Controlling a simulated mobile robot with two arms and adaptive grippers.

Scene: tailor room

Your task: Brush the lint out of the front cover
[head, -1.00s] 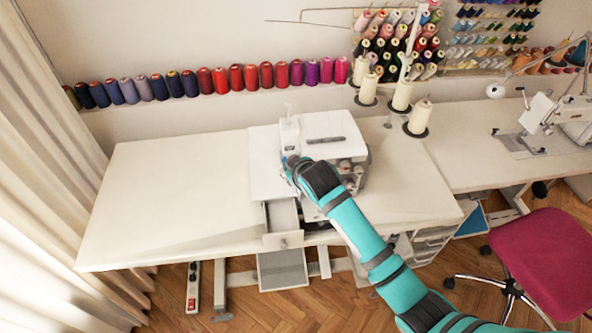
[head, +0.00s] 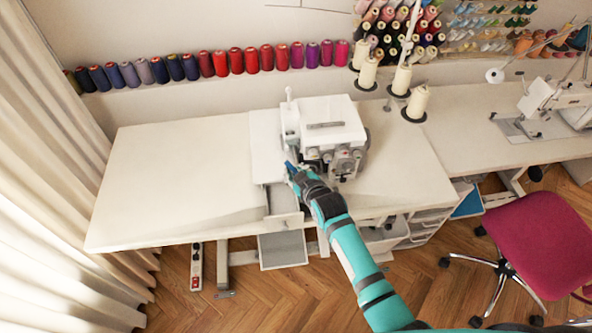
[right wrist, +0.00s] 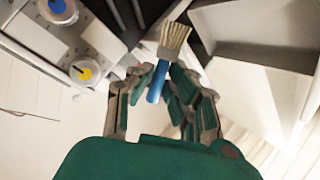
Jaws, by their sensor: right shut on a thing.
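A white sewing machine (head: 325,112) with dials on its front stands on the table. My right gripper (head: 291,170) is just in front of its lower left corner. In the right wrist view the right gripper (right wrist: 158,84) is shut on a small brush with a blue handle (right wrist: 157,82) and pale bristles (right wrist: 174,38). The bristles point up in that view, beside the machine's dial face (right wrist: 72,38). I cannot make out the front cover clearly, and no lint shows. My left gripper is not in view.
The table's left part is clear. Cream thread cones (head: 417,102) stand right of the machine. A magenta chair (head: 545,240) is at the right.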

